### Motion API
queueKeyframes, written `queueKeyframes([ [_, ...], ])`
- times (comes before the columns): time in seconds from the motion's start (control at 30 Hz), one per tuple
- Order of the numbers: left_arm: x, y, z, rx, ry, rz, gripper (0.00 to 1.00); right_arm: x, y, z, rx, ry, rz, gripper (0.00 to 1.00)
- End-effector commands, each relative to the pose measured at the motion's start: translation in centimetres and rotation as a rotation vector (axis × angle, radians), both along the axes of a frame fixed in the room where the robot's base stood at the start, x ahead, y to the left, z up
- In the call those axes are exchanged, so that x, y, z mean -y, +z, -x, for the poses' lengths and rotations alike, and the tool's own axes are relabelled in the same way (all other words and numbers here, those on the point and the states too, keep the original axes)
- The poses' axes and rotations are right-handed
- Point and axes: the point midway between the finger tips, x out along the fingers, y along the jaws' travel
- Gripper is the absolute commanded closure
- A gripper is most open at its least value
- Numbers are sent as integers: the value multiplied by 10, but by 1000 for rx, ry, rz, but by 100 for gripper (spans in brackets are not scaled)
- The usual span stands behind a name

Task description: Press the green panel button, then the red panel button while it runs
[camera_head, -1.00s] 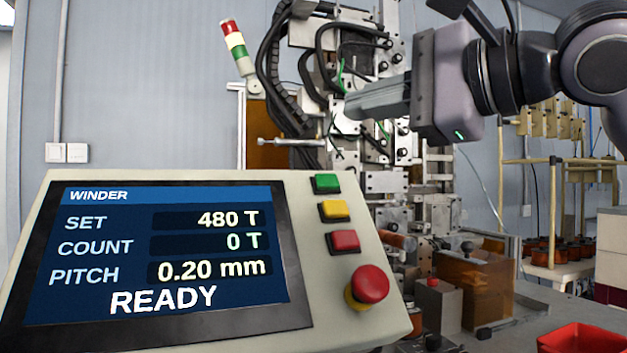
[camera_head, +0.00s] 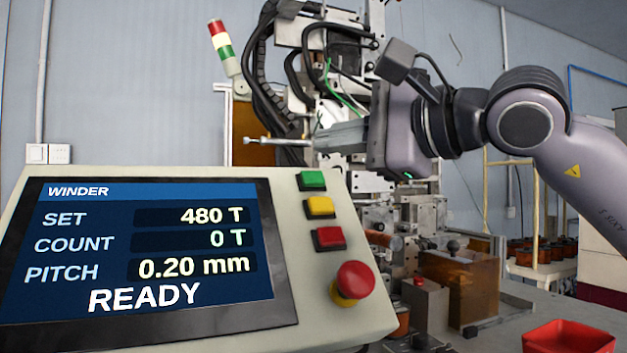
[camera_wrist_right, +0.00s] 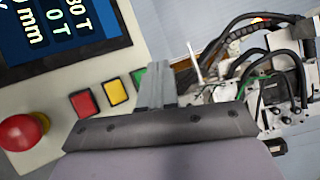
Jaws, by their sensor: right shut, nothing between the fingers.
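The control panel (camera_head: 305,270) has a screen (camera_head: 150,255) reading SET 480 T, COUNT 0 T, PITCH 0.20 mm and READY. The green button (camera_head: 312,181) is at the top of a column, above a yellow button (camera_head: 320,206) and the red button (camera_head: 328,239). My right gripper (camera_head: 318,142) is shut and empty, its fingertips above the green button in the picture and apart from it. In the right wrist view the green button (camera_wrist_right: 138,76) is partly hidden by the fingers, and the red button (camera_wrist_right: 84,103) shows clear. My left gripper is not in view.
A red mushroom knob (camera_head: 353,281) on a yellow base sits below the red button. The winding machine (camera_head: 345,60) with cables and a signal tower (camera_head: 224,48) stand behind the panel. A red tray (camera_head: 568,338) lies at the lower right.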

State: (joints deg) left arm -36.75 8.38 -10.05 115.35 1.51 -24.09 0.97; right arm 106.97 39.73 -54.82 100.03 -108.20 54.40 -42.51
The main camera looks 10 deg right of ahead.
Motion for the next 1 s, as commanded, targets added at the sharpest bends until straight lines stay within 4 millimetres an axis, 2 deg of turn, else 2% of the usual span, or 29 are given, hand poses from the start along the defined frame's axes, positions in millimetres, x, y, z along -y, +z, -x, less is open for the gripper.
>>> queueKeyframes([
  [0.1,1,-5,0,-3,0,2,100,-3,-11,-11,-2,1,-1,100],
  [0.3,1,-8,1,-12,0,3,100,-5,-18,-20,1,0,0,100],
  [1.0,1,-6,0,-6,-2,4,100,-5,-19,-22,2,1,0,100],
])
